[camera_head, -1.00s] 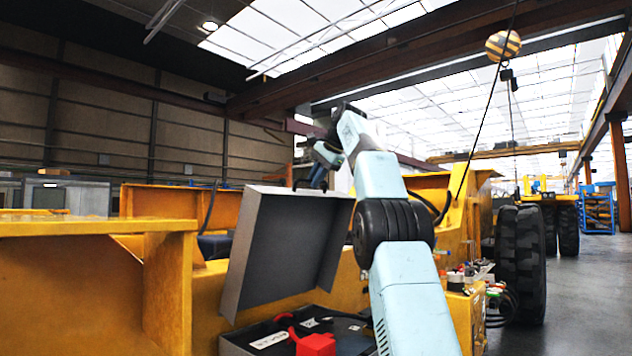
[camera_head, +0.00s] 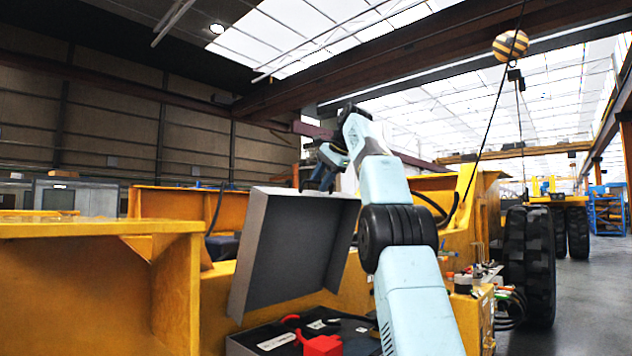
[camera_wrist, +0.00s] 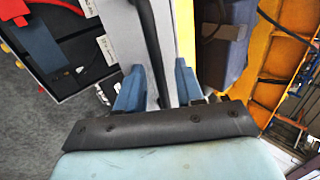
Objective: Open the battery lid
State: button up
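The grey battery lid (camera_head: 295,255) stands raised, tilted up from its box, in the head view. The open box (camera_head: 262,343) below it holds a red part (camera_head: 321,346) and dark contents with white labels. My gripper (camera_head: 322,180) is at the lid's top edge. In the wrist view my gripper's blue fingers (camera_wrist: 159,88) stand apart, one on each side of the lid's pale edge (camera_wrist: 160,65) and a dark strip. Whether they press on it cannot be told. The fingertips are partly hidden in the head view.
A yellow machine frame (camera_head: 175,275) surrounds the box and rises behind it. Fittings and hoses (camera_head: 480,280) sit to the right of my arm, near a big black tyre (camera_head: 528,265). A striped crane ball (camera_head: 510,45) hangs at upper right. Clear floor (camera_head: 580,300) lies at far right.

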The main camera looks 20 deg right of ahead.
jog(key=shift+s+r, duration=0.1)
jog(key=shift+s+d+r, duration=0.2)
jog(key=shift+s+r, duration=0.1)
jog(key=shift+s+d, duration=0.1)
jog(key=shift+s, duration=0.15)
jog(key=s+d, duration=0.5)
jog(key=s, duration=0.5)
jog(key=shift+d, duration=0.2)
jog(key=shift+w, duration=0.1)
